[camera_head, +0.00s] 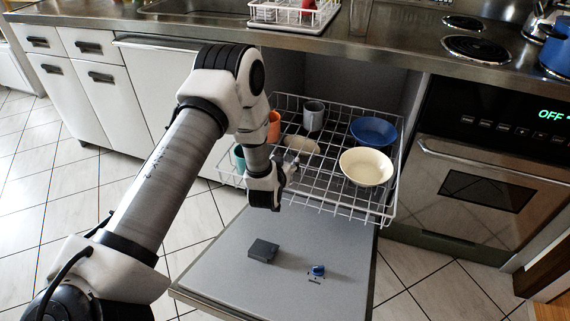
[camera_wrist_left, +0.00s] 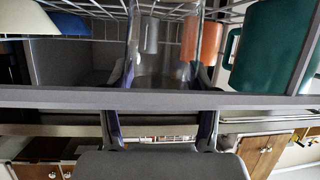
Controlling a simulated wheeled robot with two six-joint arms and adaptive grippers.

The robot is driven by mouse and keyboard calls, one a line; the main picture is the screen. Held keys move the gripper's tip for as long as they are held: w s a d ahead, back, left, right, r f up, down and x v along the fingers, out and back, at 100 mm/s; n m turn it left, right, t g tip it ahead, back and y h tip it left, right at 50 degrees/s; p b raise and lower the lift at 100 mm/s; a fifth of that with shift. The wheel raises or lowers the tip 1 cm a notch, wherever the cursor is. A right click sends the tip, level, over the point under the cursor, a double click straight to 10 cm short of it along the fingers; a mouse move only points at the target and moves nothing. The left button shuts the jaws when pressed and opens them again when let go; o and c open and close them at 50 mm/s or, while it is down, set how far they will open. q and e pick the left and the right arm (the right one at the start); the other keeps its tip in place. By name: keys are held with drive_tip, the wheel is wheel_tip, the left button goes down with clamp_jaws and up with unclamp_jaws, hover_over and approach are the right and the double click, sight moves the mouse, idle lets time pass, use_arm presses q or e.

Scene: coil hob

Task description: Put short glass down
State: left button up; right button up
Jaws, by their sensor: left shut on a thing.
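The short glass (camera_wrist_left: 165,45) is clear and shows between the two fingers of my left gripper (camera_wrist_left: 162,100) in the left wrist view. The gripper is shut on it. In the head view my left gripper (camera_head: 283,180) is over the front left part of the pulled-out white wire dish rack (camera_head: 340,206). The glass is mostly hidden there by the wrist and is hard to make out. I cannot tell whether its base touches the rack wires. My right gripper is not in view.
The rack holds a cream bowl (camera_head: 366,167), a blue bowl (camera_head: 374,131), a grey mug (camera_head: 314,115), an orange mug (camera_head: 274,126) and a teal mug (camera_head: 239,158) near my wrist. The open dishwasher door (camera_head: 225,265) lies below. The rack's front middle is bare.

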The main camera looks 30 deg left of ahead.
use_arm(q)
drive_tip(key=shift+f, duration=0.2)
drive_tip(key=o, duration=1.3)
drive_tip(key=shift+r, duration=0.15)
drive_tip(key=shift+r, duration=0.2)
drive_tip(key=f+p+v, duration=0.1)
drive_tip(key=v, duration=1.1)
drive_tip(key=s+d+f+m+g+h, duration=0.25)
drive_tip(key=s+d+f+g, duration=0.35)
drive_tip(key=s+f, duration=0.5)
drive_tip(key=s+d+f+g, duration=0.1)
drive_tip(key=s+g, duration=0.1)
drive_tip(key=s, duration=0.3)
drive_tip(key=s+d+f+m+g+h, duration=0.1)
drive_tip(key=s+d+f+g, duration=0.1)
drive_tip(key=s, duration=0.3)
drive_tip(key=s+d+f+g+h, duration=0.1)
drive_tip(key=s+f+g, duration=0.1)
drive_tip(key=s, duration=0.4)
drive_tip(key=shift+s+d+f+m+g, duration=0.1)
drive_tip(key=shift+d+m+g, duration=0.1)
drive_tip(key=shift+m+g, duration=0.25)
